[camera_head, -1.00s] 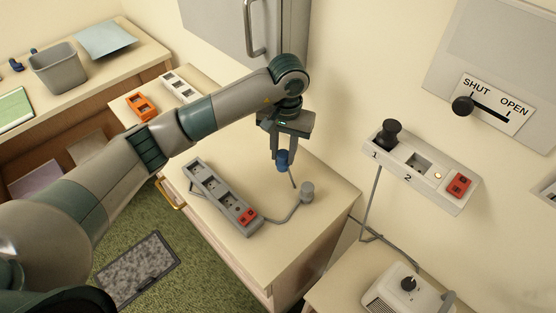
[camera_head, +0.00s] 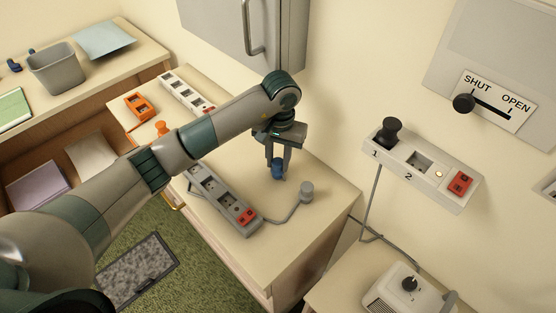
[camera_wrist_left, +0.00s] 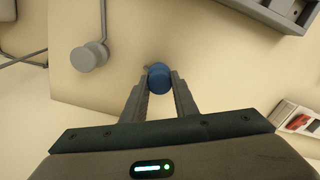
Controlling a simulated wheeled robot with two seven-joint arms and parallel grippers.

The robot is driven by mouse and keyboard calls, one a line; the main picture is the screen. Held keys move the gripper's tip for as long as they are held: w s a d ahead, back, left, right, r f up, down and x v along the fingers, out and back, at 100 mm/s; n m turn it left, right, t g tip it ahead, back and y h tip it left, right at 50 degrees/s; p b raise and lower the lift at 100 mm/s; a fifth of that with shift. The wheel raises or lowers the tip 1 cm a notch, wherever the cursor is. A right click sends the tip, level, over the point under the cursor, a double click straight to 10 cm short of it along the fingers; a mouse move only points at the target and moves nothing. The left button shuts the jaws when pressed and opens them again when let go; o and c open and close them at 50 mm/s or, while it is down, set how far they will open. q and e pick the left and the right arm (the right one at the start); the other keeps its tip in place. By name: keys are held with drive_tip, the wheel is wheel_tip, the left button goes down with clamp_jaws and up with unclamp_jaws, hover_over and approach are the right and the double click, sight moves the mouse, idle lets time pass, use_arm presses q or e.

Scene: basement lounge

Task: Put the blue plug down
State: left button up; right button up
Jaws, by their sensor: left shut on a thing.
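The blue plug (camera_head: 278,170) is between the fingers of my left gripper (camera_head: 278,165), low over the cabinet top (camera_head: 325,188). I cannot tell whether the plug touches the surface. In the left wrist view the blue plug (camera_wrist_left: 159,77) sits between the two fingertips of the left gripper (camera_wrist_left: 159,88), which is shut on it. A grey plug (camera_head: 307,190) with a cord lies to its right in the head view, and the same grey plug (camera_wrist_left: 88,57) shows in the left wrist view. My right gripper is not in view.
A grey power strip (camera_head: 222,198) with a red switch lies left of the gripper. A white strip (camera_head: 183,92) and an orange socket block (camera_head: 139,106) are farther back. A wall socket box (camera_head: 421,165) holds a black plug (camera_head: 389,130). Bare cabinet top lies around the gripper.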

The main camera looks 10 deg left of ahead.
use_arm(q)
drive_tip(key=shift+f, duration=0.15)
drive_tip(key=o, duration=1.1)
